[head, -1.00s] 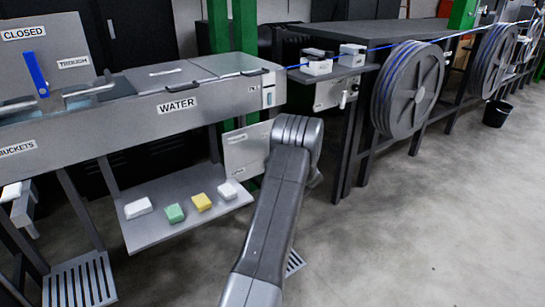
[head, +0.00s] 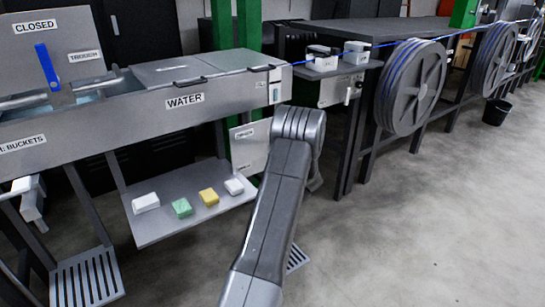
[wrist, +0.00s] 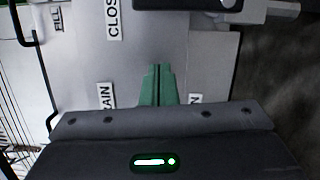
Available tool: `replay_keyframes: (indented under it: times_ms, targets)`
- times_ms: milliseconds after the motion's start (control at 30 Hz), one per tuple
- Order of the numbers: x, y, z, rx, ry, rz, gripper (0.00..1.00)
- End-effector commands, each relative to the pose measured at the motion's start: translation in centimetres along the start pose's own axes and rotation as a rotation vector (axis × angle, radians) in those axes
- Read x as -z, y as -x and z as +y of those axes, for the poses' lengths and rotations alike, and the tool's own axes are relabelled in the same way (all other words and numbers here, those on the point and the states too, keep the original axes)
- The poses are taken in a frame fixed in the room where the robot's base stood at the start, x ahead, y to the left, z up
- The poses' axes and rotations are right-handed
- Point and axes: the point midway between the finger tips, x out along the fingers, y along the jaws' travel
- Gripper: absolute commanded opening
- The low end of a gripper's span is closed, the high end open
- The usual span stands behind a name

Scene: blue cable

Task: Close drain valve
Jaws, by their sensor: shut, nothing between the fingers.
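In the wrist view my gripper (wrist: 157,72) has its green fingers together with nothing between them, in front of a pale grey panel (wrist: 215,70). The panel carries a drain label (wrist: 106,96), a partly cut-off closed label (wrist: 114,18) and a fill label (wrist: 57,19). A dark bar (wrist: 185,4) and a grey cylindrical part (wrist: 265,8) show at the top edge; I cannot tell whether either belongs to the drain valve. In the head view a labelled panel (head: 246,143) hangs below the trough's right end, partly behind my arm. My gripper is hidden there.
The water trough (head: 130,122) runs along the left. A blue lever (head: 47,66) stands by another closed sign (head: 36,27). Sponge-like blocks lie on a low shelf (head: 160,227). Cable reels (head: 410,90) and a black bucket (head: 496,111) are at right. The floor at lower right is clear.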

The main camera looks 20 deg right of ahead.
Motion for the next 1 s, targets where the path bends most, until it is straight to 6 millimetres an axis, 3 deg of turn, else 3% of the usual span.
replay_keyframes:
  times_ms: [200, 400, 1000]
  targets:
    - [-0.2, 4.7, 0.1, 0.003, -0.002, -0.004, 0.0]
    - [-0.2, 7.2, 0.2, 0.001, 0.0, -0.003, 0.0]
    - [-0.1, 7.8, 0.1, 0.001, 0.0, -0.002, 0.0]
